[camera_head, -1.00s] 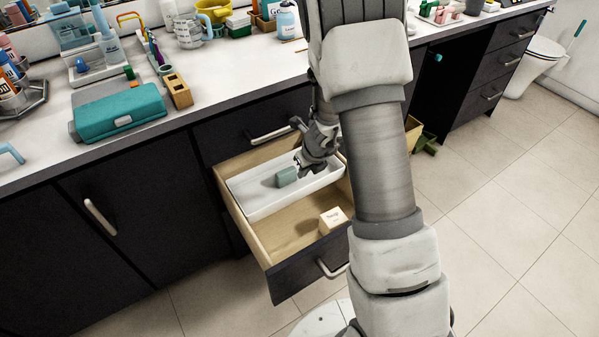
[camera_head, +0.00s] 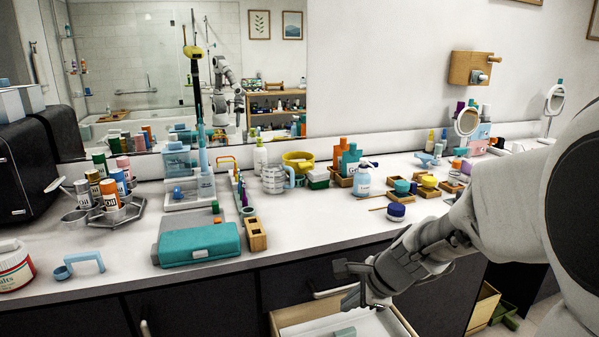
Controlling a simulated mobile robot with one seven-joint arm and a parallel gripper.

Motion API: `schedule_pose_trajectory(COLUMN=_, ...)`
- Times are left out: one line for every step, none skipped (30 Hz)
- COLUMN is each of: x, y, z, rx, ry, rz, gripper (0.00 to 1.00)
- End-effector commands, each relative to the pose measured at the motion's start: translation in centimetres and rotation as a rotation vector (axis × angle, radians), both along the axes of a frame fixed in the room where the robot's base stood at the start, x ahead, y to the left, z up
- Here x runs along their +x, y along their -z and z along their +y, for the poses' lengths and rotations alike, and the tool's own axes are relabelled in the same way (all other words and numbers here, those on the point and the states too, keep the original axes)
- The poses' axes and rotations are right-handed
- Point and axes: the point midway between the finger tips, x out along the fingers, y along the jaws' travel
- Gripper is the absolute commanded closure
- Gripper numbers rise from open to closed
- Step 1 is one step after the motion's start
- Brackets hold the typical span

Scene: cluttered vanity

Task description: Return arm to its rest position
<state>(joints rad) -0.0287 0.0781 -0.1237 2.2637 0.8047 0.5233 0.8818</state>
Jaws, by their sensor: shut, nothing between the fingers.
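My gripper (camera_head: 352,285) is shut and empty. It hangs in front of the counter's edge, above the open drawer (camera_head: 290,318). My arm comes in from the right side of the view, large and close, and covers part of the counter's right end. A white tray (camera_head: 378,321) lies in the drawer, and a grey-green block (camera_head: 345,332) is in the tray. The lower part of the drawer is cut off by the frame's bottom edge.
The counter (camera_head: 310,231) is crowded. A teal case (camera_head: 200,244), a wooden holder (camera_head: 256,234), a blue bottle (camera_head: 362,182) and a round mirror (camera_head: 467,122) stand on it. A dark blue-lidded jar (camera_head: 396,212) is near my arm. A wooden wall holder (camera_head: 470,68) hangs at the right.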

Motion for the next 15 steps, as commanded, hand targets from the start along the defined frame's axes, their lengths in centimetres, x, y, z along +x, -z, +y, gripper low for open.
schedule_pose_trajectory(x=-1.1, y=-1.7, z=0.3, rx=-0.042, ry=-0.096, rz=-0.044, gripper=1.00)
schedule_pose_trajectory(x=-1.9, y=-2.4, z=0.4, rx=-0.070, ry=-0.157, rz=-0.065, gripper=1.00)
schedule_pose_trajectory(x=-2.8, y=-3.3, z=0.6, rx=-0.109, ry=-0.236, rz=-0.092, gripper=1.00)
schedule_pose_trajectory(x=-3.6, y=-4.0, z=0.6, rx=-0.139, ry=-0.295, rz=-0.113, gripper=1.00)
schedule_pose_trajectory(x=-4.3, y=-4.6, z=0.7, rx=-0.170, ry=-0.353, rz=-0.132, gripper=1.00)
schedule_pose_trajectory(x=-5.3, y=-5.3, z=0.7, rx=-0.216, ry=-0.430, rz=-0.158, gripper=1.00)
schedule_pose_trajectory(x=-6.1, y=-5.9, z=0.7, rx=-0.249, ry=-0.487, rz=-0.177, gripper=1.00)
schedule_pose_trajectory(x=-6.9, y=-6.4, z=0.6, rx=-0.284, ry=-0.543, rz=-0.195, gripper=1.00)
schedule_pose_trajectory(x=-8.0, y=-7.0, z=0.5, rx=-0.331, ry=-0.618, rz=-0.217, gripper=1.00)
schedule_pose_trajectory(x=-8.8, y=-7.4, z=0.4, rx=-0.369, ry=-0.673, rz=-0.233, gripper=1.00)
schedule_pose_trajectory(x=-9.6, y=-7.8, z=0.3, rx=-0.407, ry=-0.727, rz=-0.247, gripper=1.00)
schedule_pose_trajectory(x=-10.6, y=-8.3, z=0.1, rx=-0.458, ry=-0.798, rz=-0.266, gripper=1.00)
schedule_pose_trajectory(x=-11.4, y=-8.7, z=-0.1, rx=-0.497, ry=-0.851, rz=-0.277, gripper=1.00)
schedule_pose_trajectory(x=-12.1, y=-8.9, z=-0.4, rx=-0.537, ry=-0.902, rz=-0.288, gripper=1.00)
schedule_pose_trajectory(x=-13.1, y=-9.3, z=-0.7, rx=-0.589, ry=-0.967, rz=-0.299, gripper=1.00)
